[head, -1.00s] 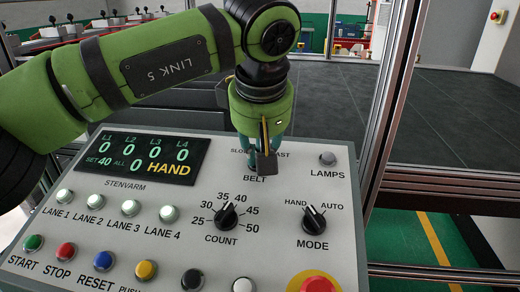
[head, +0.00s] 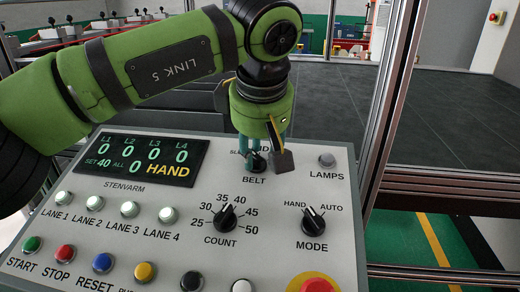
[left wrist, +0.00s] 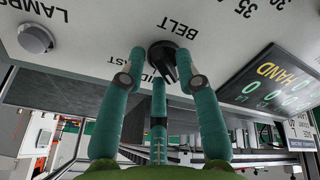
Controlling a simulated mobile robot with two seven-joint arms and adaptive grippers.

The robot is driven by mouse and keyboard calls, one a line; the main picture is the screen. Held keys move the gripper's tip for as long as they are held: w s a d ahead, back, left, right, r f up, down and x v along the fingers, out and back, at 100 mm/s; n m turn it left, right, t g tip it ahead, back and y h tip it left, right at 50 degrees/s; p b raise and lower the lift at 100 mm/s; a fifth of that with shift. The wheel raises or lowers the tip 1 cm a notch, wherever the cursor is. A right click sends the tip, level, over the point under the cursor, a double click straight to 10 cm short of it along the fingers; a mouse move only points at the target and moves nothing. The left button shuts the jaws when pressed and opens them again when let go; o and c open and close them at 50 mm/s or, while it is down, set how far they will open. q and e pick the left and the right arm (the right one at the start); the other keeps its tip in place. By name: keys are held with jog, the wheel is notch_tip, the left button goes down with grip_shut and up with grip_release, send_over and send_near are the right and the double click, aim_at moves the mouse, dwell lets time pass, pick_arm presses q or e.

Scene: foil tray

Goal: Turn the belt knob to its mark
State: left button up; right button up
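The black BELT knob (head: 256,161) sits on the sloping grey panel, above its BELT label and near partly hidden speed lettering. My left gripper (head: 265,156) hangs over it from above, with green-teal fingers spread to either side. A gap shows between the knob and the right-hand finger in the head view. In the left wrist view the knob (left wrist: 163,60) lies beyond and between the spread fingertips (left wrist: 159,62). The gripper is open. I cannot tell which mark the knob points to. My right gripper is in neither view.
The COUNT knob (head: 226,217) and MODE knob (head: 313,220) stand below the BELT knob. The LAMPS button (head: 326,160) is to its right, and a lit display (head: 145,159) reading HAND is to its left. A metal frame post (head: 393,110) rises at the right.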

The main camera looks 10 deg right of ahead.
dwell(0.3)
pick_arm(q)
jog(key=v, duration=1.2)
jog(key=shift+w, duration=0.1)
